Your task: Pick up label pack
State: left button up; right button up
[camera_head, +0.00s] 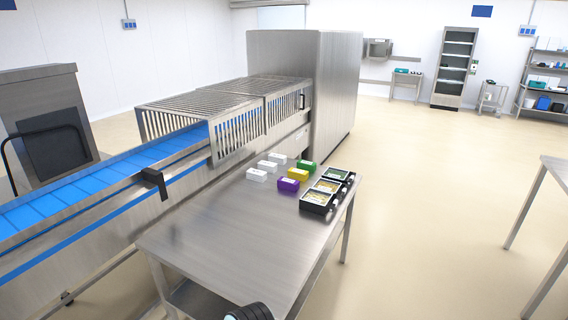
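Small box-shaped packs stand at the far end of the steel table: a purple one (288,185), a yellow one (298,174), a green one (307,166) and three white ones, the nearest of them a white pack (257,175). I cannot tell which is the label pack, as any print is too small to read.
The steel table (225,230) is largely bare. Black trays (316,200) with filled compartments line its far right edge. A blue-belted conveyor (95,180) with a barred guard runs along the left. A dark ribbed object (250,312) is cut off at the bottom. Open floor lies right.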

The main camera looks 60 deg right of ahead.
aim_at(260, 176)
jog(key=k+l, duration=0.15)
jog(key=l, duration=0.2)
jog(key=k+l+z, duration=0.15)
jog(key=l, duration=0.15)
jog(key=k+l, duration=0.1)
jog(key=l, duration=0.25)
jog(key=l+z, duration=0.25)
jog(key=l, duration=0.8)
jog(key=i+l+z, duration=0.1)
jog(key=l, duration=0.45)
jog(key=l+z, duration=0.15)
jog(key=l, duration=0.35)
jog(key=i+l+z, duration=0.1)
jog(key=i+l, duration=0.35)
jog(key=i+l+z, duration=0.1)
jog(key=i+l, duration=0.35)
jog(key=i, duration=0.2)
